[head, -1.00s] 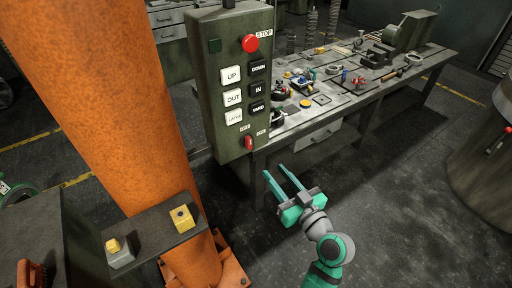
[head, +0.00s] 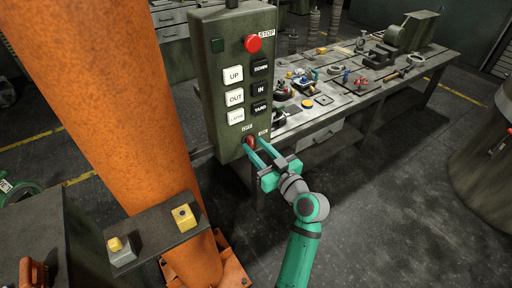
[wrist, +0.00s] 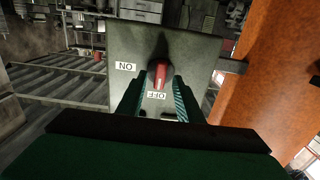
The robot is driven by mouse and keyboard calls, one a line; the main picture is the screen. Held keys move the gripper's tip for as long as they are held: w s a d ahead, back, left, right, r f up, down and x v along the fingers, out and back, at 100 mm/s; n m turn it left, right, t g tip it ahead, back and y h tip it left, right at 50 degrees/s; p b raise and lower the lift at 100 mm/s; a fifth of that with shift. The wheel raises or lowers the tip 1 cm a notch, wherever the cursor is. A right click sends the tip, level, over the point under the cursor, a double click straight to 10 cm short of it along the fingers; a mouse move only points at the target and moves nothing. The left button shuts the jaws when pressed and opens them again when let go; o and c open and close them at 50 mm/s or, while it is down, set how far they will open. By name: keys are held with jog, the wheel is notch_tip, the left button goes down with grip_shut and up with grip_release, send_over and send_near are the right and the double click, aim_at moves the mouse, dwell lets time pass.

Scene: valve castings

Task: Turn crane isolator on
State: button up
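The crane isolator is a red rotary knob (head: 250,142) low on the green control box (head: 211,90). In the wrist view, where the panel looks upside down, the red knob (wrist: 160,75) points at the OFF label (wrist: 156,96). The ON label (wrist: 125,67) lies to the left of the knob there. My gripper (head: 253,144) is at the lower part of the panel, with its two green fingers apart. In the wrist view my gripper (wrist: 157,84) has one finger on each side of the knob; I cannot tell whether they touch it.
Push buttons and a red stop button (head: 252,43) sit above the knob. An orange column (head: 110,110) stands left of the box. A workbench (head: 350,100) with tools is behind it. A shelf (head: 150,230) with two yellow-topped items is at lower left.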

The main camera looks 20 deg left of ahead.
jog(key=shift+w+a, duration=0.15)
jog(key=shift+a, duration=0.1)
grip_shut()
